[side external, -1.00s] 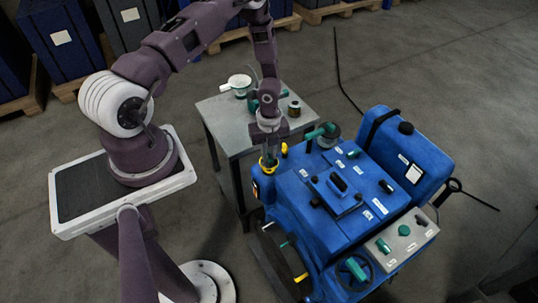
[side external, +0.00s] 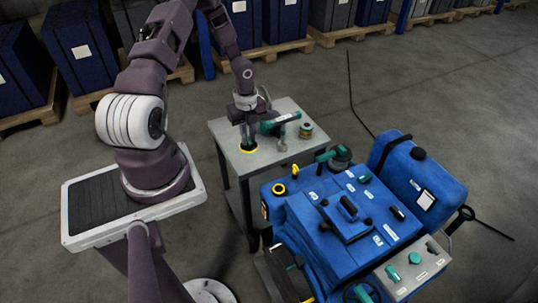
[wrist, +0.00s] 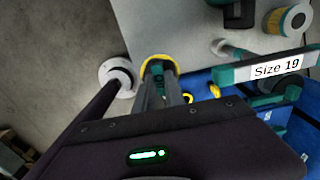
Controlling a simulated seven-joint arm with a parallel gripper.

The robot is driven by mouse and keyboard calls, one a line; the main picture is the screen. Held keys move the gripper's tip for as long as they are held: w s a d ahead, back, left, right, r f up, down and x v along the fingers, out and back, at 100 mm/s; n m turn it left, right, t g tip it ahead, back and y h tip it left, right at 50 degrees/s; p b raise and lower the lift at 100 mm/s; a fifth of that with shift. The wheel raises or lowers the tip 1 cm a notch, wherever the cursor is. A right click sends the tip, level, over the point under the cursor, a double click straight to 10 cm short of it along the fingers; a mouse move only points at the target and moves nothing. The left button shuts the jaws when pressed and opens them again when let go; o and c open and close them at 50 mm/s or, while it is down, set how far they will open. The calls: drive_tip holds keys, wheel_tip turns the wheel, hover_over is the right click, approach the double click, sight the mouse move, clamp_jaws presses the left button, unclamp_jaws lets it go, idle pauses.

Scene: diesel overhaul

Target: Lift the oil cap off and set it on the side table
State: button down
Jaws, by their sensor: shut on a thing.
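The oil cap (side external: 249,151) shows as a dark disc with a yellow rim at the near left part of the grey side table (side external: 226,130). My gripper (side external: 247,139) points down and is shut on the cap. In the wrist view the yellow-rimmed cap (wrist: 160,60) sits between my fingertips (wrist: 161,78), overlapping the table's edge in the picture. I cannot tell whether the cap touches the tabletop. On the blue engine (side external: 330,215), a yellow-ringed opening (side external: 279,189) is uncovered.
A green-handled tool (side external: 280,122) and a round filter-like part (side external: 306,130) are on the table, right of my gripper. A "Size 19" label (wrist: 276,69) shows in the wrist view. A yellow loop handle (side external: 295,170) stands up from the engine near the opening.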

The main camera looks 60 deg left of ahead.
drive_tip(key=shift+s+a+r, duration=0.15)
drive_tip(key=shift+s+a, duration=0.2)
drive_tip(key=shift+a, duration=0.25)
drive_tip(key=shift+s+a+f, duration=0.1)
drive_tip(key=shift+f, duration=0.2)
wheel_tip(320, 180, down, 6)
drive_tip(key=shift+r, duration=0.1)
drive_tip(key=c, duration=1.3)
unclamp_jaws()
drive_tip(key=shift+r, duration=0.1)
